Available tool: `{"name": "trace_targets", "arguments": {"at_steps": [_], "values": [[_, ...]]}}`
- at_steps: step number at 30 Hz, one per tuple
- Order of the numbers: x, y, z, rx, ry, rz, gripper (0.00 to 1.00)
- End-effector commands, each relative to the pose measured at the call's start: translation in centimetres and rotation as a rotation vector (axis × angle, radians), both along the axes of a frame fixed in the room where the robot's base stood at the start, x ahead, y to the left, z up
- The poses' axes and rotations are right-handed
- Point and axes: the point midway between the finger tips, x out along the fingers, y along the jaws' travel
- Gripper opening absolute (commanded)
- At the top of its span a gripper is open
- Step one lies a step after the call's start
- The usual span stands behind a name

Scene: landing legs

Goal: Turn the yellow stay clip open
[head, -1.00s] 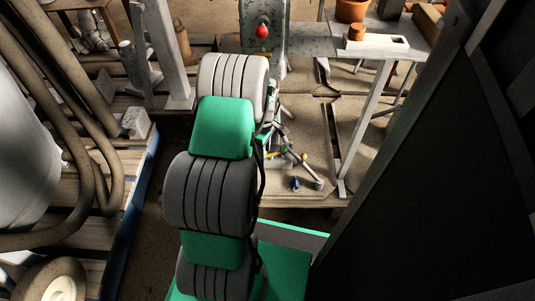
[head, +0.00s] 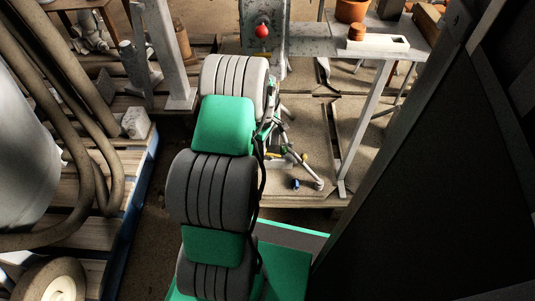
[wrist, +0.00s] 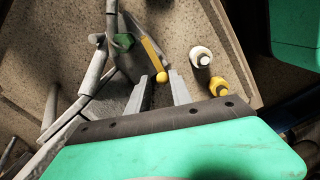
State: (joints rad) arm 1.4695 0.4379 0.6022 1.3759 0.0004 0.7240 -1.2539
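The yellow stay clip shows in the wrist view as a narrow yellow strip (wrist: 153,52) with a rounded end, lying beside grey rods and a green part (wrist: 123,41). My gripper (wrist: 162,88) is open, its two grey fingers apart. The clip's rounded end appears between the fingertips in the picture; I cannot tell whether they touch it. In the head view, a small yellow piece (head: 284,150) shows among the folded metal legs, right of my arm. My gripper is mostly hidden behind my arm there.
A white-tipped peg (wrist: 201,56) and a yellow one (wrist: 218,87) stand right of the fingers in the wrist view. A blue piece (head: 296,184) lies near the board's front edge. A metal bench (head: 385,45) with a pot stands behind right; a dark panel (head: 440,170) fills the right.

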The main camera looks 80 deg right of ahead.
Motion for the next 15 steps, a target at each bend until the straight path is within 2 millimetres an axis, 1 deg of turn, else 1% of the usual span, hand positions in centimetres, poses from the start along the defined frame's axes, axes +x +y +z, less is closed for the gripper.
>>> {"name": "trace_targets", "arguments": {"at_steps": [5,11,15], "values": [[-0.03,0.00,0.00,0.000,0.000,0.000,0.25],[-0.09,-0.67,-0.01,0.000,0.000,0.000,0.25],[-0.09,-0.69,-0.01,0.001,0.000,0.000,0.25]]}}
